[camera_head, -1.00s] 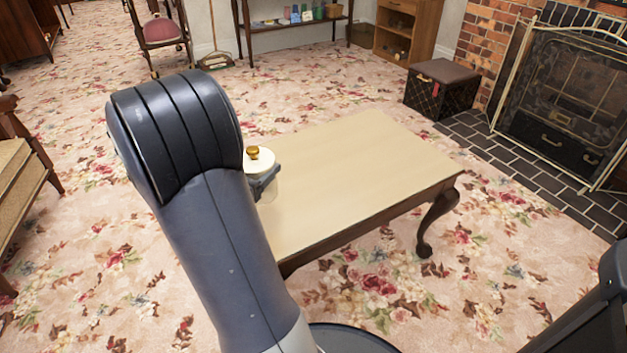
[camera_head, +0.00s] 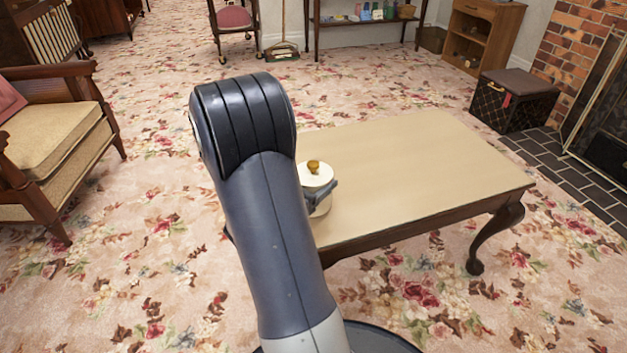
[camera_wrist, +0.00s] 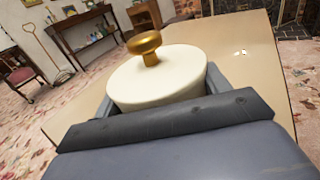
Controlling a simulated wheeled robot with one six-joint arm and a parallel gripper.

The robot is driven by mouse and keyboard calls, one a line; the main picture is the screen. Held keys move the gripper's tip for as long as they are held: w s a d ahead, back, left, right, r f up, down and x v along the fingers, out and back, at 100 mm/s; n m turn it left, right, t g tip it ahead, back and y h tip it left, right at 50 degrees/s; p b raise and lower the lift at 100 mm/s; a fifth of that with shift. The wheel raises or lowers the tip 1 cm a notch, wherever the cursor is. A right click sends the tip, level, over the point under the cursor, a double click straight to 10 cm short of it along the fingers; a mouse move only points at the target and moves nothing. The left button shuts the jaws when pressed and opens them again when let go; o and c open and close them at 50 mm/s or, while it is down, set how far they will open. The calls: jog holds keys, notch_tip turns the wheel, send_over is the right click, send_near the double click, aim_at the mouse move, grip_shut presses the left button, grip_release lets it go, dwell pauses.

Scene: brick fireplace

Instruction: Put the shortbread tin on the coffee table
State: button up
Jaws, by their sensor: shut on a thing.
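The shortbread tin (camera_head: 316,176) is a cream round tin with a gold knob on its lid. It stands upright in my gripper (camera_head: 322,192), which is shut on it. In the wrist view the tin (camera_wrist: 158,80) fills the middle, with a dark finger of my gripper (camera_wrist: 165,92) on each side. The coffee table (camera_head: 430,165) has a bare pale top and dark curved legs. The tin appears over or at the table's left end; whether it touches the top cannot be told. My arm hides part of the tin and the table's near left corner.
The tabletop is clear to the right. A wooden armchair (camera_head: 50,140) stands at the left. A dark patterned box (camera_head: 512,103) stands beyond the table, near the brick fireplace (camera_head: 585,42). A side table with small items (camera_head: 365,20) is at the back. Flowered carpet is open around the table.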

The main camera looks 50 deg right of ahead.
jog(key=o, duration=1)
jog(key=shift+f, duration=0.1)
jog(key=a+p, duration=0.3)
jog(key=a, duration=0.7)
jog(key=shift+a+r, duration=0.1)
jog(key=shift+r, duration=0.1)
jog(key=shift+s+a, duration=0.1)
jog(key=shift+a, duration=0.85)
